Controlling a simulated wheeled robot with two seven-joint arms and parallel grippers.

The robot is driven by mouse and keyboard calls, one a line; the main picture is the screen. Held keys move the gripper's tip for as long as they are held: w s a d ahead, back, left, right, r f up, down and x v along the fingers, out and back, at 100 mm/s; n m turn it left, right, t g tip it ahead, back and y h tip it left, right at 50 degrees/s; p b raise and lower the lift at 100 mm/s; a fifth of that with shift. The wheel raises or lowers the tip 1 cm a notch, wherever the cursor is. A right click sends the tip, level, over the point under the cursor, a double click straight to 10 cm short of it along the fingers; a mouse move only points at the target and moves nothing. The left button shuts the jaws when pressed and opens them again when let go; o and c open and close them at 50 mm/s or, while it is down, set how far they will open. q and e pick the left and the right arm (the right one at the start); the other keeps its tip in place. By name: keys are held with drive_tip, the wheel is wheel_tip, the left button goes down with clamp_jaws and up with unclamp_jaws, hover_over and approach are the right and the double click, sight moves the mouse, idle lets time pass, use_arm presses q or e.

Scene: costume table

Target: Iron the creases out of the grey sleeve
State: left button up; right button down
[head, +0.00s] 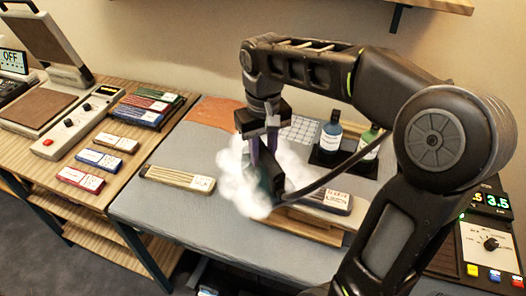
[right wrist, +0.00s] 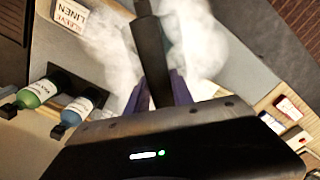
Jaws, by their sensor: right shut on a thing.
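The grey sleeve (head: 314,206) lies on a raised wooden board at the middle of the grey-topped table. Its right end carries a white label, which reads "SLEEVE LINEN" in the right wrist view, where the sleeve (right wrist: 84,47) shows at the upper left. My right gripper (head: 263,152) points down over the sleeve's left part and is shut on a dark iron (head: 270,184). White steam surrounds the iron and hides much of it and the cloth below, so I cannot tell whether creases remain there. My left gripper is not in view.
A striped, labelled block (head: 180,178) lies left of the steam. Two bottles (head: 331,131) stand in a dark holder behind the sleeve. A control box (head: 490,243) sits at the right. A press (head: 62,95) and several labelled blocks occupy the wooden table at left. The grey table's front left is clear.

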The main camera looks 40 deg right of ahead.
drive_tip(key=shift+s+f, duration=0.1)
idle(0.3)
drive_tip(key=shift+r+p, duration=1.05)
drive_tip(key=shift+r, duration=0.65)
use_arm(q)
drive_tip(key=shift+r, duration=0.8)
use_arm(e)
drive_tip(key=shift+r, duration=0.95)
